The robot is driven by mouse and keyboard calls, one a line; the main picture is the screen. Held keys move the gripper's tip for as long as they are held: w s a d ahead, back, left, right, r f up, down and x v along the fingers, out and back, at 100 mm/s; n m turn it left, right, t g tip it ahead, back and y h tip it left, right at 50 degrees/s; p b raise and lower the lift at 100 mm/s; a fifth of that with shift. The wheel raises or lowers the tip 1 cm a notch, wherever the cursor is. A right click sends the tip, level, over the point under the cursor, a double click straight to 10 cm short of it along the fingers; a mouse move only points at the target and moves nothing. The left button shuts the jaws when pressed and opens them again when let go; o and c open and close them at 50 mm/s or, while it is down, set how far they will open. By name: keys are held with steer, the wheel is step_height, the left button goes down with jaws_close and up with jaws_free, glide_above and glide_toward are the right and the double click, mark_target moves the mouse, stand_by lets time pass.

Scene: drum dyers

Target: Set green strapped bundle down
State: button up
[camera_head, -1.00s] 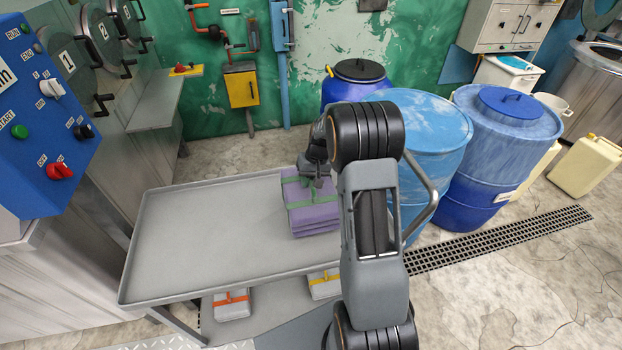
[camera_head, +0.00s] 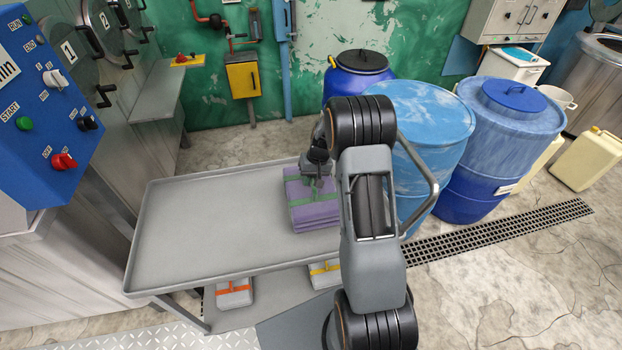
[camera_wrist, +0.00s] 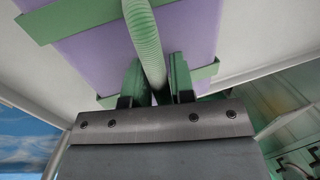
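The green strapped bundle (camera_head: 313,212) is a purple folded stack with green straps, at the right end of the grey cart's top tray (camera_head: 215,225). My gripper (camera_head: 316,178) is over the top of the bundle. In the wrist view, my gripper's two dark green fingers (camera_wrist: 156,82) stand close on both sides of the bundle's ribbed green handle (camera_wrist: 143,35) and appear shut on it. The purple side with its straps (camera_wrist: 95,50) fills the upper part of that view. I cannot tell whether the bundle's underside touches the tray. My arm hides the tray's right end.
Bundles with orange (camera_head: 235,292) and yellow (camera_head: 325,272) straps lie on the cart's lower shelf. Blue drums (camera_head: 425,125) stand close to the right of the cart. A blue control panel (camera_head: 45,110) is at the left. The tray's middle and left are clear, inside a raised rim.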

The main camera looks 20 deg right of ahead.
steer(key=o, duration=0.3)
steer(key=shift+r, duration=0.3)
steer(key=b+v, duration=0.2)
steer(key=v, duration=0.9)
steer(key=s+a+r+n+t+h, duration=0.1)
steer(key=s+a+r+h, duration=0.1)
steer(key=s+a+r, duration=0.65)
steer(key=s+a+n+t, duration=0.1)
steer(key=s+a, duration=0.3)
steer(key=s, duration=0.9)
steer(key=shift+s+t+h, duration=0.2)
steer(key=shift+t+h, duration=0.2)
steer(key=shift+t, duration=0.5)
steer(key=shift+a+r, duration=0.1)
steer(key=shift+r, duration=0.05)
